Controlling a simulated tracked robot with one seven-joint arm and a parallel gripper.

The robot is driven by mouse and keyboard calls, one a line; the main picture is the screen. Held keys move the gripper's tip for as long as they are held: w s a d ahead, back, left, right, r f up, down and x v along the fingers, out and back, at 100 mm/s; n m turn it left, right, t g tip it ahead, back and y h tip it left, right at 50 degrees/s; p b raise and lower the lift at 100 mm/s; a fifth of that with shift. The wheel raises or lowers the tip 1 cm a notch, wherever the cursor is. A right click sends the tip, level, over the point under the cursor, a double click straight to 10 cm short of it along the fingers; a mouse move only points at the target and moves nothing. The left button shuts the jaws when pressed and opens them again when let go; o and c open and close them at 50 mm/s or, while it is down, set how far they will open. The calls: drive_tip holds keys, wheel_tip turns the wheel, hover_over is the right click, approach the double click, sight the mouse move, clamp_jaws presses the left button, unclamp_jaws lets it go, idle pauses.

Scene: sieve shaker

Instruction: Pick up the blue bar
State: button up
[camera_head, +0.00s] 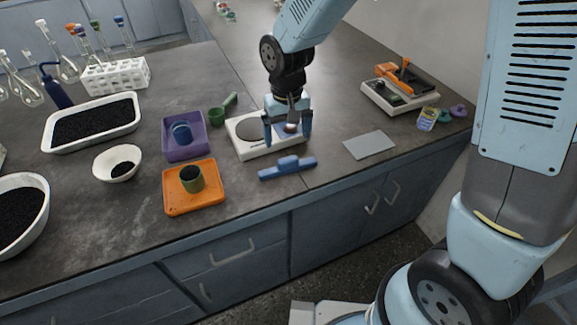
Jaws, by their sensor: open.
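The blue bar (288,168) lies on the bench near its front edge, just in front of a white device with a round plate. A short raised block sits on the middle of the bar. My gripper (289,141) points down over the white device (247,143), behind the bar in the picture. Its two blue fingers are apart, one at each side of the device's right part. A small light-coloured part shows between the fingers; I cannot tell what it is. The gripper looks apart from the bar.
An orange tray (208,205) with a green cup and a purple tray (170,151) with a blue cup stand left. A grey flat plate (370,145) lies right. A green scoop (222,112) lies behind the device. The bench's front edge is close to the bar.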

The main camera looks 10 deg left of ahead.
sight(288, 158)
drive_tip(key=shift+s+d+f, duration=0.1)
drive_tip(key=shift+f, duration=4.3)
drive_tip(key=shift+c, duration=0.3)
drive_tip(key=c, duration=1)
drive_tip(key=shift+r, duration=0.1)
